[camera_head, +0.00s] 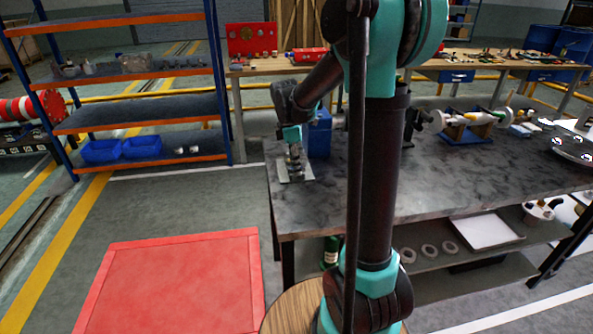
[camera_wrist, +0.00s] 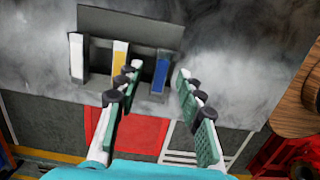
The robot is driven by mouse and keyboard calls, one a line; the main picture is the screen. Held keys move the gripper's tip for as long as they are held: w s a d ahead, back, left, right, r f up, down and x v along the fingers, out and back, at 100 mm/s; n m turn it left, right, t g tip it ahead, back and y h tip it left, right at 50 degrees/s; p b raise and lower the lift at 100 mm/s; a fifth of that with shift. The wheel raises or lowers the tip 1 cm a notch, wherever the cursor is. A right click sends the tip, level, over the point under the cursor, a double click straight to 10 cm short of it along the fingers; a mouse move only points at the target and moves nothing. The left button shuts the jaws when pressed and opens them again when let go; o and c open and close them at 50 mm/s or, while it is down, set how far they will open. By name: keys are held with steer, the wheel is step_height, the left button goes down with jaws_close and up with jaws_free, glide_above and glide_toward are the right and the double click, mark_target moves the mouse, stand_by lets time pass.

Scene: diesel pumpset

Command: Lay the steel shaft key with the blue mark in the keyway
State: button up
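The steel shaft key with the blue mark (camera_wrist: 161,73) lies in a grey holder (camera_wrist: 128,24), to the right of a yellow-marked key (camera_wrist: 119,60) and a white-marked one (camera_wrist: 76,56) in the wrist view. My gripper (camera_wrist: 159,71) is open, with one finger on each side of the blue-marked key; I cannot tell whether they touch it. In the head view my gripper (camera_head: 294,160) points down over the holder (camera_head: 298,178) at the bench's left end. A shaft (camera_head: 478,118) rests on a blue stand further right. Its keyway is too small to make out.
A blue box (camera_head: 320,135) stands on the bench (camera_head: 345,190) just behind and right of my gripper. The bench's middle looks mostly clear. A round metal part (camera_head: 573,150) lies at the right end. A red floor panel (camera_head: 175,285) lies in front.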

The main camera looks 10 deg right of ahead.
steer(key=shift+c, duration=0.6)
jaws_close()
steer(key=shift+r, duration=0.2)
